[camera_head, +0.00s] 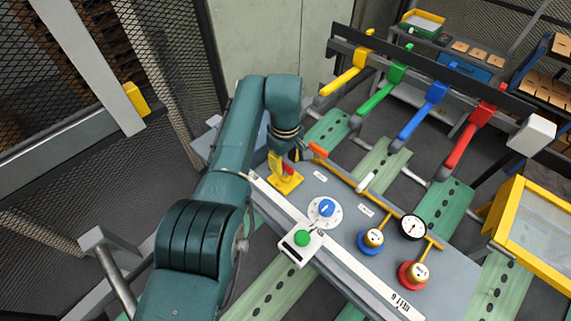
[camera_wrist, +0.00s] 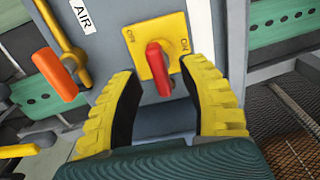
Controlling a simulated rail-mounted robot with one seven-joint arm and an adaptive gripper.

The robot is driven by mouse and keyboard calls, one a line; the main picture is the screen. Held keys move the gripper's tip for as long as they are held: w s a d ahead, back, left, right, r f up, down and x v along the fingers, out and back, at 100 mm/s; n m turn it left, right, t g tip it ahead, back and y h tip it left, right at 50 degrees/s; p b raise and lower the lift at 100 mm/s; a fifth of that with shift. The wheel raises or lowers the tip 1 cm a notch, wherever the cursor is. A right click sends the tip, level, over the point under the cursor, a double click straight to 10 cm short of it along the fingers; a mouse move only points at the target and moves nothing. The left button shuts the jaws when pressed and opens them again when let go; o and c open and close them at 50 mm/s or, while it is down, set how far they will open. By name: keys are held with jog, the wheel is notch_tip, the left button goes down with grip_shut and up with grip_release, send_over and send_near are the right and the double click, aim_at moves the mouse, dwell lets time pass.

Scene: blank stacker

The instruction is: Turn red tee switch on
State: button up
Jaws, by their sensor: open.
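The red tee switch (camera_wrist: 158,68) sits on a yellow plate (camera_wrist: 175,32) with small lettering, fixed to a grey panel. In the wrist view its red handle points toward me and lies between my gripper's (camera_wrist: 168,85) two yellow fingers, which stand apart. The fingers do not appear to touch the handle. In the head view the yellow plate (camera_head: 286,186) is at the panel's left end, and my gripper (camera_head: 283,168) is right over it. There the arm and fingers hide most of the switch.
An orange-handled valve (camera_wrist: 54,75) is left of the switch, near the AIR label. The panel also holds a blue knob (camera_head: 327,208), a green button (camera_head: 302,238), a gauge (camera_head: 412,227) and two round regulators. Yellow, green, blue and red arms stand behind.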

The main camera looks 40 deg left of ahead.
jog(key=shift+f, duration=0.85)
grip_shut()
